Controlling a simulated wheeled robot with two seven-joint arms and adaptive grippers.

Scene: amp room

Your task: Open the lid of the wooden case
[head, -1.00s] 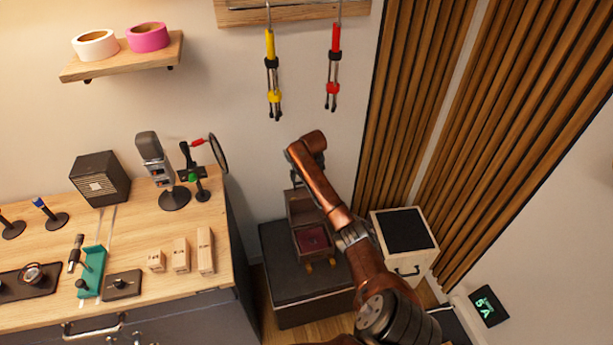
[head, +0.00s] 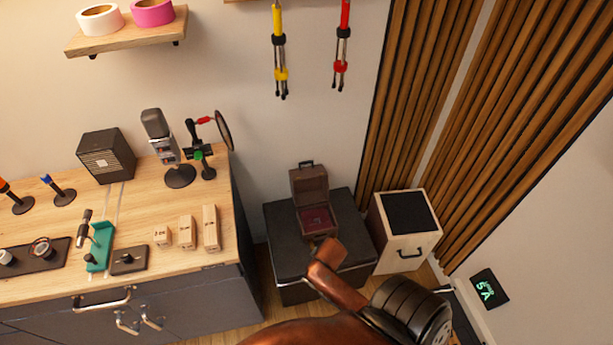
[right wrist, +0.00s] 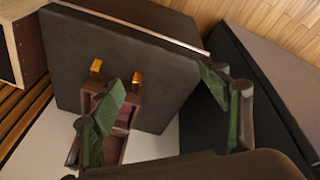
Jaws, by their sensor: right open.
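The wooden case (head: 332,224) is a small brown box with a dark red interior, standing on a black chest. Its lid (head: 309,184) stands raised at the back. In the right wrist view the case (right wrist: 127,117) is partly hidden behind one finger, with two brass-coloured pieces beside it. My right gripper (right wrist: 163,86) is open, with nothing between its fingers. One finger overlaps the case in the picture; I cannot tell whether they touch. In the head view my right arm is in front of the case and its fingers are hidden. My left gripper is in neither view.
The black chest (head: 285,290) stands between the wooden workbench (head: 75,205) at left and a pale cabinet (head: 402,250) at right. The wall behind is bare low down; two cable-like tools (head: 279,50) hang above. Slatted panels (head: 425,100) are at right.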

